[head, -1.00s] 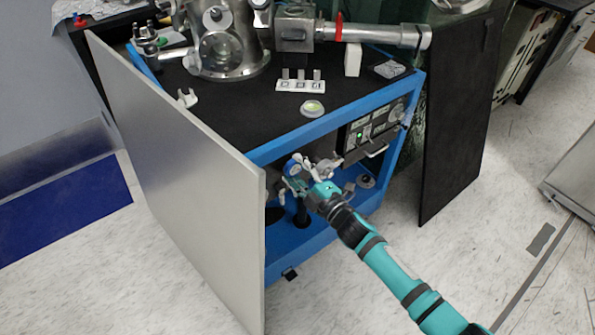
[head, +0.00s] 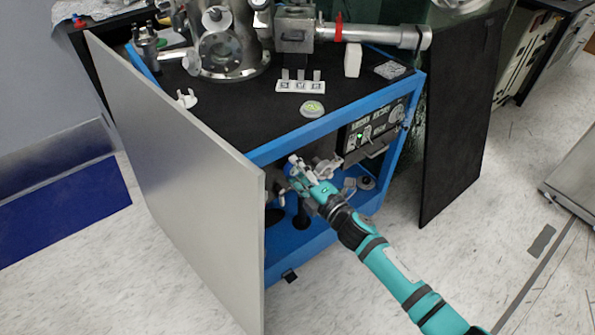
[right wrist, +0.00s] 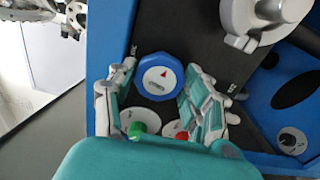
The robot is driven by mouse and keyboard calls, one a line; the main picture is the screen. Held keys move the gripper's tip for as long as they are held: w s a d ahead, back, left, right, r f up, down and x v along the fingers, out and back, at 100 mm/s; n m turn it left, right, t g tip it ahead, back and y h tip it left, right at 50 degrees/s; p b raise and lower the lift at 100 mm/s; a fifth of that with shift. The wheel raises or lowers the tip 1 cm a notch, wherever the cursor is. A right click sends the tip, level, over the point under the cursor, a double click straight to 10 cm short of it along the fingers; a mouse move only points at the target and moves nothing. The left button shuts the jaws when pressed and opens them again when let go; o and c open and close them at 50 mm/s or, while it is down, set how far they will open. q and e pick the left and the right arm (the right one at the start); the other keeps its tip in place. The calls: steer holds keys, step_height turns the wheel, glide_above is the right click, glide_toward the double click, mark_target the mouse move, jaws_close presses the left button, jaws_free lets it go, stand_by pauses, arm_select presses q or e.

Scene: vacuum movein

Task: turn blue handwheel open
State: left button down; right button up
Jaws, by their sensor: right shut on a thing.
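In the head view my right gripper (head: 297,167) reaches into the open front of the blue-framed cart (head: 300,140) and largely hides the wheel. My left gripper is not in view.
A green knob (right wrist: 137,130) and a red knob (right wrist: 176,131) sit just below the wheel. A grey metal valve body (right wrist: 262,18) is close at the upper right. A large grey panel (head: 185,180) stands left of the opening, and a black panel (head: 458,120) stands right.

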steer(key=shift+f, duration=0.15)
steer(key=o, duration=1.1)
steer(key=shift+o, duration=0.3)
steer(key=shift+s+d, duration=0.1)
steer(key=v, duration=1.1)
steer(key=shift+s+d, duration=0.2)
steer(key=shift+s, duration=0.15)
